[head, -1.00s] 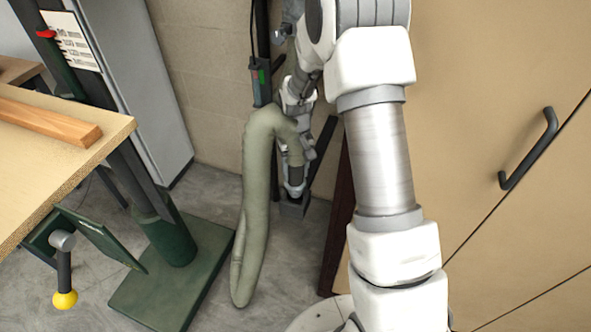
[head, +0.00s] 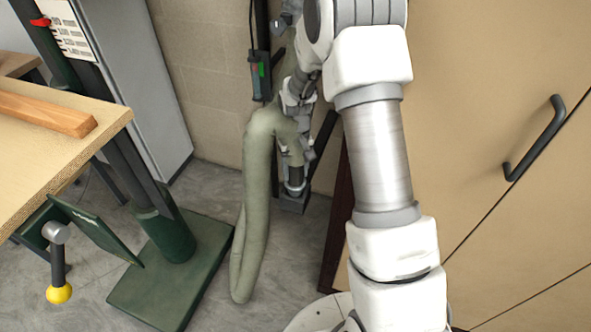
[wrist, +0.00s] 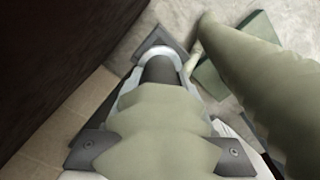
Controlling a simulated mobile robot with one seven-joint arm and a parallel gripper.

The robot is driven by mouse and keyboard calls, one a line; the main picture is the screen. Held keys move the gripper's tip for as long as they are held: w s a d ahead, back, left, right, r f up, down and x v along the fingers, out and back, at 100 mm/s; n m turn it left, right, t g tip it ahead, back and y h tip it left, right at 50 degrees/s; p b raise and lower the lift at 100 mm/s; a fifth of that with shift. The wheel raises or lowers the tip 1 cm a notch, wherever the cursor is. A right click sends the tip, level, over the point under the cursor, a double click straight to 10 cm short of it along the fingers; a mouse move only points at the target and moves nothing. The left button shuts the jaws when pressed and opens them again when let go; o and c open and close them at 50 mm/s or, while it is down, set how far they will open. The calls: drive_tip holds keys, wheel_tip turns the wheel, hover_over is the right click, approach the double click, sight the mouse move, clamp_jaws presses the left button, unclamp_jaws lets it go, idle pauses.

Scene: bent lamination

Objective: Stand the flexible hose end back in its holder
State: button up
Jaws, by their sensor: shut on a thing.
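The flexible hose (head: 257,205) is a thick grey-green tube that bends over at the top and hangs down to the floor. Its end is a dark nozzle with a light ring (head: 295,180), pointing down and roughly upright. The holder (head: 293,204) is a small dark grey box directly below the nozzle. In the wrist view my gripper (wrist: 160,150) is shut on the hose just above its end, one finger on each side. The dark nozzle (wrist: 160,70) meets the dark square holder (wrist: 176,42) there. I cannot tell how deep the nozzle sits in it.
A dark brown panel edge (head: 335,225) and a tan cabinet with a black handle (head: 535,137) stand to the right. A green machine base (head: 170,275) and a wooden table (head: 60,150) are to the left. Grey floor is open between base and hose.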

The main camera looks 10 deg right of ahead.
drive_tip(key=shift+f+b, duration=0.4)
drive_tip(key=shift+f, duration=0.3)
drive_tip(key=shift+f+b, duration=0.6)
drive_tip(key=shift+f, duration=0.3)
drive_tip(key=o, duration=1.4)
wheel_tip(320, 180, up, 17)
drive_tip(key=p, duration=0.5)
drive_tip(key=shift+f, duration=0.15)
drive_tip(key=shift+r, duration=0.4)
